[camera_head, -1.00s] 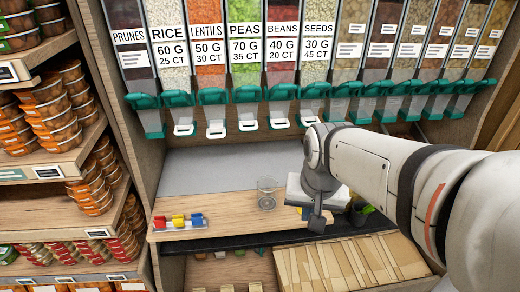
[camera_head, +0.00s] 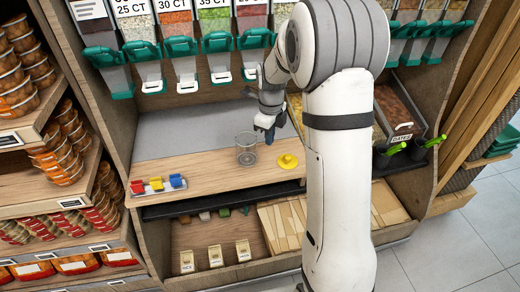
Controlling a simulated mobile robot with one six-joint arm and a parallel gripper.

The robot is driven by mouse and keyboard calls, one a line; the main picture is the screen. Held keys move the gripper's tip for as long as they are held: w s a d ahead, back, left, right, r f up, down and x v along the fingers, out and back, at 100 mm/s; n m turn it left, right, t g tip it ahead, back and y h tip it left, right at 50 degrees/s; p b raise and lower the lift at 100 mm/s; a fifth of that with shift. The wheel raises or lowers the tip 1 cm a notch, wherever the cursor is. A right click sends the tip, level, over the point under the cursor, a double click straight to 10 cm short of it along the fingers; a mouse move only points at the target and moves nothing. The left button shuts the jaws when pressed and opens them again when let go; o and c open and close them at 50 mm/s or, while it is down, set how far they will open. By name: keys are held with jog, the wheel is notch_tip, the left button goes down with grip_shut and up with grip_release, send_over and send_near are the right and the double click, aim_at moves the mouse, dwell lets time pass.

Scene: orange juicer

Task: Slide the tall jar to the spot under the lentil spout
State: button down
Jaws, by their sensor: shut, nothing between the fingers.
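The tall jar (camera_head: 246,150) is clear and empty and stands upright on the wooden counter (camera_head: 212,178). In the picture it is below the 40 CT spout (camera_head: 253,52) and right of the lentil spout.
A yellow lid-like piece (camera_head: 288,160) lies right of the jar. A small rack with red, blue and yellow pieces (camera_head: 158,185) sits at the counter's left front. The counter left of the jar is clear. Green-handled scoops (camera_head: 410,147) are at the right.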

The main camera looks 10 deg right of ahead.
aim_at(247, 149)
notch_tip(247, 149, down, 10)
jog(key=shift+s+r, duration=0.1)
jog(key=shift+r, duration=0.05)
jog(key=shift+w+a, duration=1.15)
jog(key=shift+a, duration=0.1)
jog(key=shift+w+a, duration=0.25)
jog(key=shift+w, duration=0.05)
